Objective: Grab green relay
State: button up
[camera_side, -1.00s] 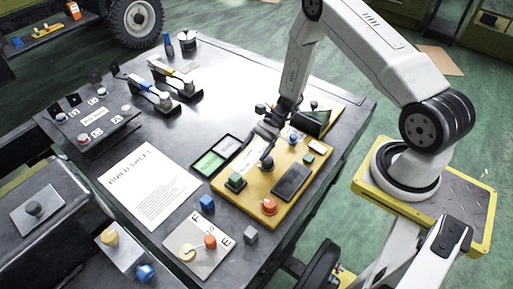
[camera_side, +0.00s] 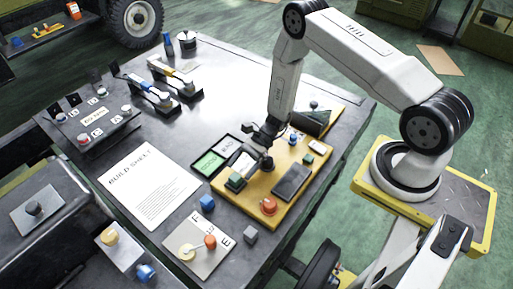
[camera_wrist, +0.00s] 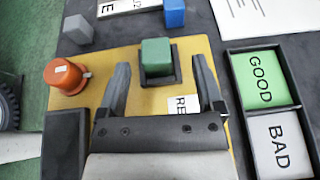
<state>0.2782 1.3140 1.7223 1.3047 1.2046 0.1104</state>
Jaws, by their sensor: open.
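The green relay (camera_wrist: 156,55) is a green block seated in a dark socket on the yellow board. In the side view the green relay (camera_side: 236,180) sits at the board's left edge, close to the GOOD/BAD tray. My gripper (camera_wrist: 160,85) is open, with its two fingers spread and pointing toward the relay in the wrist view. The relay lies just beyond the fingertips, roughly centred between them, and is not held. In the side view my gripper (camera_side: 262,138) is over the board, above and behind the relay.
The GOOD/BAD tray (camera_wrist: 233,95) lies right of the relay in the wrist view. An orange knob (camera_wrist: 65,75) and dark block (camera_wrist: 65,140) are on the board's left. A blue cube (camera_wrist: 174,12) and grey cube (camera_wrist: 77,30) lie off the board. A build sheet (camera_side: 150,185) lies on the table.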

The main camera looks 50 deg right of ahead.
aim_at(232, 182)
jog(key=shift+a+f, duration=0.1)
jog(key=shift+a, duration=0.15)
jog(key=shift+a, duration=0.1)
jog(key=shift+x, duration=2.5)
jog(key=shift+s, duration=0.2)
jog(key=shift+c, duration=0.2)
grip_shut()
